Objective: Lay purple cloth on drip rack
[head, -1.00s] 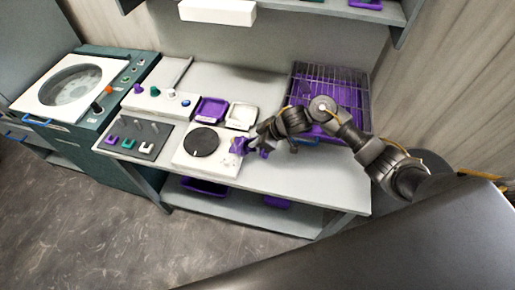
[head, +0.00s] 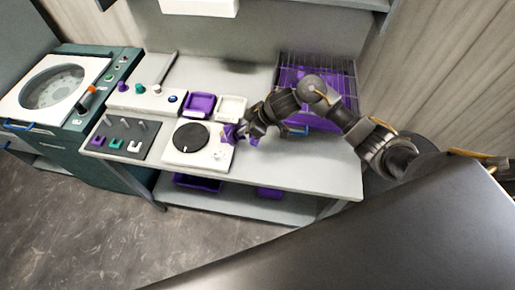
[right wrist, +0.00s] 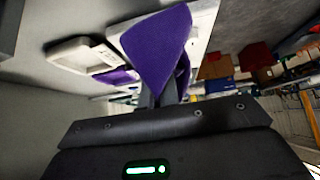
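The purple cloth (head: 235,134) hangs from my right gripper (head: 243,133), beside the right edge of the white plate unit with a black disc. In the right wrist view the cloth (right wrist: 158,50) rises from between the fingers (right wrist: 162,96) in a pointed fold, and the fingers look closed on it. The drip rack (head: 347,78), a wire grid over a purple tray, stands at the back right of the bench, partly hidden behind my right arm. My left gripper is not in view.
A purple tray (head: 199,104) and a white tray (head: 232,108) lie behind the black-disc unit (head: 209,164). A row of knobs and a grey panel with small coloured holders (head: 127,140) are to the left. The bench front right (head: 300,170) is clear. A shelf hangs above.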

